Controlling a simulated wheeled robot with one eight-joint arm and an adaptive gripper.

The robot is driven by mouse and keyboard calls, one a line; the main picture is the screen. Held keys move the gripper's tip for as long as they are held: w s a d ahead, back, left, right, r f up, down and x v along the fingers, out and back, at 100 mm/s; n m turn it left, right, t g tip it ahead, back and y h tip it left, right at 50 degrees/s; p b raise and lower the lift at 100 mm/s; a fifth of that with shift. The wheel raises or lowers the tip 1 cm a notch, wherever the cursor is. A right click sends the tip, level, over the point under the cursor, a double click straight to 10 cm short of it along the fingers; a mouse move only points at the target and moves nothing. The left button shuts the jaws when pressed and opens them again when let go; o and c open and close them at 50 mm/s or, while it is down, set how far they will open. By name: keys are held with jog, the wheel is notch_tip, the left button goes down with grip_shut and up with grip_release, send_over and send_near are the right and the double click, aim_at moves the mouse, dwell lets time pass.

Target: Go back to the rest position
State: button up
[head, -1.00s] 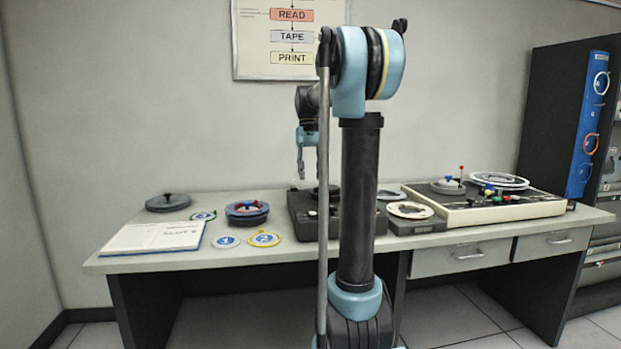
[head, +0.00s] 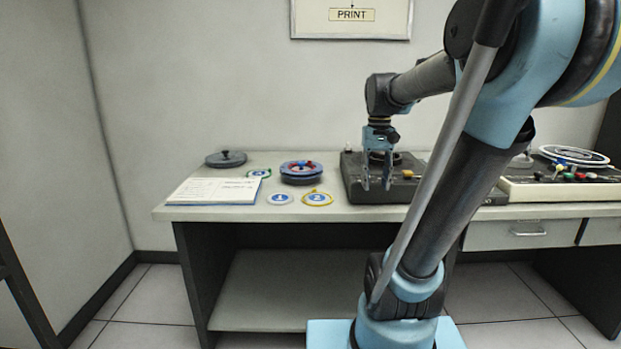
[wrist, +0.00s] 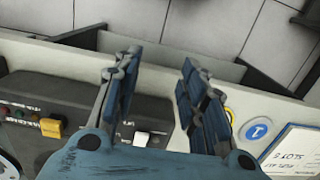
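My gripper (head: 377,184) hangs fingers down in the head view, in front of part of the black machine (head: 352,180) on the desk. In the wrist view my gripper (wrist: 160,62) has its two blue fingers spread, with nothing between them. My arm covers part of the desk and machines at the right of the head view.
A cream console (head: 560,188) stands right. Floor (head: 160,300) shows in front.

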jog(key=s+f+t, duration=0.3)
jog(key=s+f, duration=0.9)
jog(key=f, duration=0.5)
jog(key=shift+s, duration=0.35)
jog(key=shift+f, duration=0.15)
jog(key=shift+w+f, duration=0.15)
jog(key=shift+w, duration=0.25)
